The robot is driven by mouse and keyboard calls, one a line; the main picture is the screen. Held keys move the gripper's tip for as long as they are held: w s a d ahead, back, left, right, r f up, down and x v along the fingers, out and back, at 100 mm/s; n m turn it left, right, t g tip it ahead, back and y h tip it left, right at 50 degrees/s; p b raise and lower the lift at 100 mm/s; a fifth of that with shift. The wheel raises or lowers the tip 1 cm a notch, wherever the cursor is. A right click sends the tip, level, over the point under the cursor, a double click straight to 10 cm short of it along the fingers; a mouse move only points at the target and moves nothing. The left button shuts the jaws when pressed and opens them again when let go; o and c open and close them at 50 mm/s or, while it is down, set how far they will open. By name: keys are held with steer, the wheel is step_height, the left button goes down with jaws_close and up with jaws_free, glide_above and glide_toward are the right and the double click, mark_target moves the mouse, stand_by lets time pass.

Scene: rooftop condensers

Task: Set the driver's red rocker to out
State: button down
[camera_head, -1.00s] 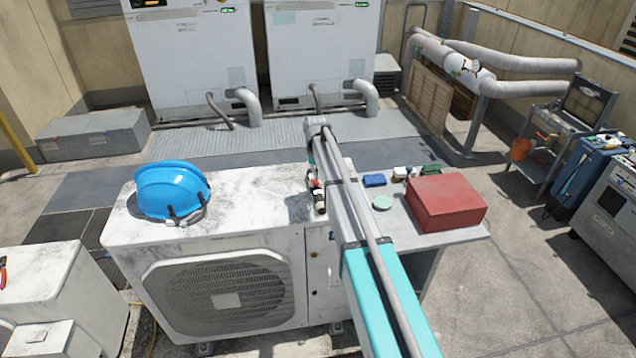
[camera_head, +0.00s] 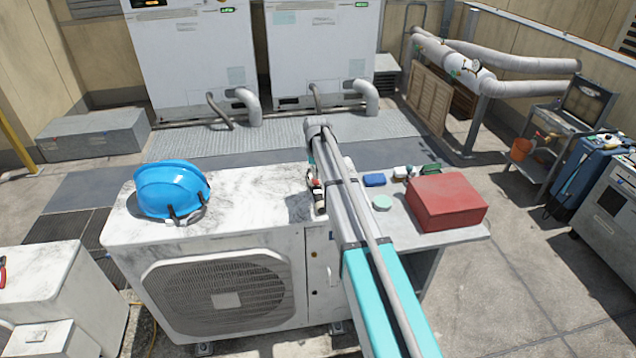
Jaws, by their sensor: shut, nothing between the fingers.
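A small object with red, black and pale parts (camera_head: 319,201) shows at the right end of the white condenser's top, right beside my arm. It may be the driver, but my arm covers part of it. It is too small to make out a rocker or its setting. My arm reaches from the bottom right up to a grey joint over the condenser. My gripper cannot be made out; the arm hides that area.
A blue hard hat (camera_head: 172,188) sits on the white condenser (camera_head: 245,190). A side table (camera_head: 462,233) at its right carries a red box (camera_head: 446,202), a blue item (camera_head: 374,180) and a pale green disc (camera_head: 382,202). Tall white units (camera_head: 195,60) stand behind.

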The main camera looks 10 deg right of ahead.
mark_target(316, 183)
steer(key=shift+f+b, duration=1.3)
steer(key=shift+f, duration=0.05)
stand_by(1.1)
steer(key=shift+r, duration=0.15)
steer(key=shift+r+p, duration=3.45)
steer(key=shift+p, duration=0.1)
steer(key=shift+f, duration=0.1)
steer(key=s+f+b, duration=0.4)
steer(key=s, duration=0.7)
steer(key=s+f+b, duration=0.3)
steer(key=s+b, duration=0.1)
steer(key=s, duration=0.8)
steer(key=s+d+f+b, duration=0.1)
steer(key=s+f+b, duration=0.2)
steer(key=s, duration=0.9)
steer(key=shift+s+f+b, duration=0.15)
steer(key=shift+f+b, duration=0.25)
steer(key=shift+f, duration=0.4)
